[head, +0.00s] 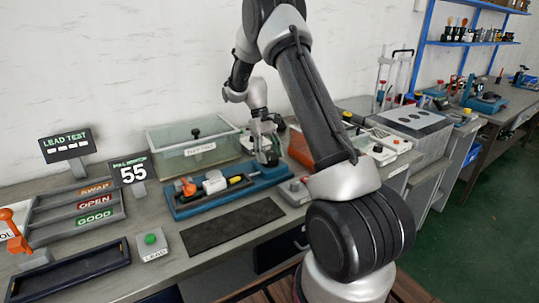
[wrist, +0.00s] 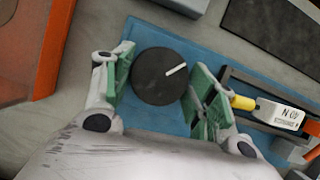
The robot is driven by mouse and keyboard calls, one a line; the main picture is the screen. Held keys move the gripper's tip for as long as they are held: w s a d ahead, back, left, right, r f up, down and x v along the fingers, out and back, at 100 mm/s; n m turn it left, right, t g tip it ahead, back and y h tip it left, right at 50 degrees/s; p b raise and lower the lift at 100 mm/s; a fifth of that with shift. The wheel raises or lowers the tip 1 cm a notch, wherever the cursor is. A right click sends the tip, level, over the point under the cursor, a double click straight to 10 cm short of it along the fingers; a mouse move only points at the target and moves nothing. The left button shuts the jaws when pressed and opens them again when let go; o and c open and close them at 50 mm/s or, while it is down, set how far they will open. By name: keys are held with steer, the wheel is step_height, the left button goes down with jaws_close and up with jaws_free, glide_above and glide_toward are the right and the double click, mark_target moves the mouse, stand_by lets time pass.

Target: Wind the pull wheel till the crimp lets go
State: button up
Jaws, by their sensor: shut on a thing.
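The pull wheel (wrist: 158,88) is a dark round knob with a white pointer line, which points up and to the right in the wrist view. My gripper (wrist: 158,80) has its green-padded fingers on both sides of the wheel and is shut on it. The wheel sits at one end of the blue pull tester (head: 225,190). In the head view my gripper (head: 268,157) is over the right end of this tester and mostly hides the wheel. A yellow piece (wrist: 243,102) and a white labelled block (wrist: 280,113) lie along the tester's track. The crimp itself is too small to make out.
A display (head: 131,172) reads 55. A LEAD TEST sign (head: 67,146) stands behind the sorting trays marked SWAP, OPEN and GOOD. A clear lidded box (head: 190,150) stands behind the tester. A dark mat (head: 232,226) lies in front. An orange item (wrist: 30,45) is beside my gripper.

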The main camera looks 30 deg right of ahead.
steer(key=o, duration=1)
steer(key=v, duration=1.2)
